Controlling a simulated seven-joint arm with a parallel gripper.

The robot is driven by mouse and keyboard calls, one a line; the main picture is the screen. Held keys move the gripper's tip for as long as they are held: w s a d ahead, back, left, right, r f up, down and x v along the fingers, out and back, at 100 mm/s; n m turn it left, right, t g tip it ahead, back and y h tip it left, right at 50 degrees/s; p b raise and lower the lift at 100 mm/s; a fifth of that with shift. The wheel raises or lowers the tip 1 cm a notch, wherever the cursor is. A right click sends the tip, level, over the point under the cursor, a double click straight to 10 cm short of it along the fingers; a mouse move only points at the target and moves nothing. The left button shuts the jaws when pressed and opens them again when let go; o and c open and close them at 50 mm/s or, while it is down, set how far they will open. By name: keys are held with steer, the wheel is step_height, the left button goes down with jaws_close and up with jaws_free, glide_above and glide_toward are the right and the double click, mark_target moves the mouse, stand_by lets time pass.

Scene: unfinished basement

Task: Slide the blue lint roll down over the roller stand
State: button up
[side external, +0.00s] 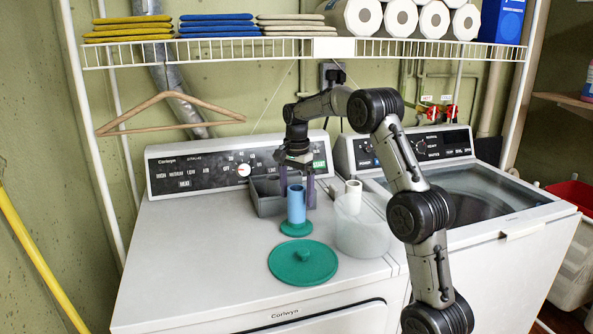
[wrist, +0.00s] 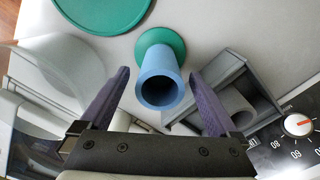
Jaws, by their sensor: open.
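The blue lint roll (side external: 296,204) stands upright over the round green base of the roller stand (side external: 296,230) on the white machine top. In the wrist view, the blue roll (wrist: 160,83) shows its open top end, with the green base (wrist: 160,42) behind it. The roll's inside is dark, so I cannot tell how the stand's post sits in it. My gripper (side external: 296,185) points down above and around the roll's upper part. In the wrist view, its two dark fingers (wrist: 160,73) are open, one on each side of the roll, with gaps between.
A green lid (side external: 303,263) lies in front of the stand. A translucent tub (side external: 362,232) stands to the right, with a white roll (side external: 353,190) behind it. A grey divided bin (side external: 268,203) is behind the stand. A wire shelf (side external: 220,51) hangs above. The machine top's left side is clear.

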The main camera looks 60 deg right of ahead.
step_height(320, 180, up, 12)
steer(key=s+a+r+n+t, duration=0.1)
steer(key=a+r+n, duration=0.1)
steer(key=a+r, duration=0.6)
steer(key=s+a+r+n+t, duration=0.2)
steer(key=s+a+n, duration=0.2)
steer(key=s+a, duration=0.7)
steer(key=s+a+f+n+t, duration=0.1)
steer(key=s+a+f+n, duration=0.3)
steer(key=s+f+n, duration=0.2)
steer(key=s+a+f+n+t, duration=0.1)
steer(key=s+a+f+n, duration=0.3)
steer(key=f, duration=0.6)
steer(key=s+n, duration=0.2)
steer(key=n, duration=0.1)
steer(key=shift+a+f+n+t, duration=0.25)
steer(key=shift+f+n+t, duration=0.05)
steer(key=shift+f+n, duration=0.1)
